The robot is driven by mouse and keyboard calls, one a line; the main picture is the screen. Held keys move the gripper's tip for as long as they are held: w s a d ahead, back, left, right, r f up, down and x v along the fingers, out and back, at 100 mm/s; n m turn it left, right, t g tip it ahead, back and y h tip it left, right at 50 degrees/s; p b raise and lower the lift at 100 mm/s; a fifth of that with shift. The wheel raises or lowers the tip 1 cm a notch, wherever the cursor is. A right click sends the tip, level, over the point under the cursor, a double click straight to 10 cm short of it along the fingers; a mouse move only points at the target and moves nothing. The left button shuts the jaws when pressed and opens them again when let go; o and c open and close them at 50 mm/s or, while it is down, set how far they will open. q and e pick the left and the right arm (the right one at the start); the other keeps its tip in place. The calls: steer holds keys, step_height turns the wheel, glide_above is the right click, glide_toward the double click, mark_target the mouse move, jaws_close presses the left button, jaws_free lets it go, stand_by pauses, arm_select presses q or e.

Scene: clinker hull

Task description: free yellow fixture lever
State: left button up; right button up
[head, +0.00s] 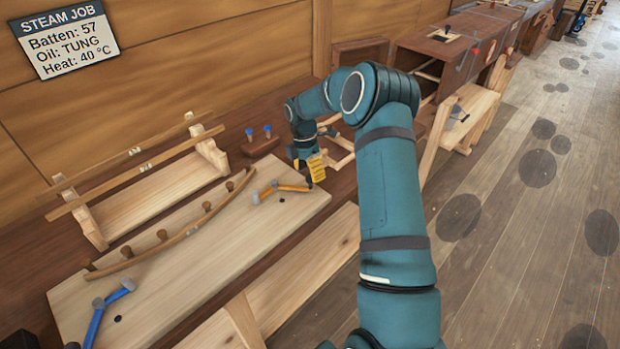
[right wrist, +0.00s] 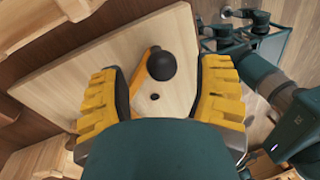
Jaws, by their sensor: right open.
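The yellow fixture lever (head: 290,187) lies on the pale board, its grey pivot end to the left. In the right wrist view, part of the yellow lever (right wrist: 139,74) shows with a round black knob (right wrist: 161,65) on its end. My right gripper (head: 314,170) is at the lever's right end in the head view and covers part of it. In the right wrist view, my right gripper (right wrist: 163,75) is open, with yellow-padded fingers on both sides of the knob and gaps visible. My left gripper is not in view.
The pale board (head: 235,245) carries a curved batten (head: 180,237) against several pegs and a blue lever (head: 96,318) at its near left. A wooden rack (head: 160,195) with straight strips stands behind. Open floor lies right.

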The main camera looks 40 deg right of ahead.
step_height(320, 180, up, 9)
steer(key=w, duration=0.1)
steer(key=shift+w, duration=0.4)
stand_by(0.3)
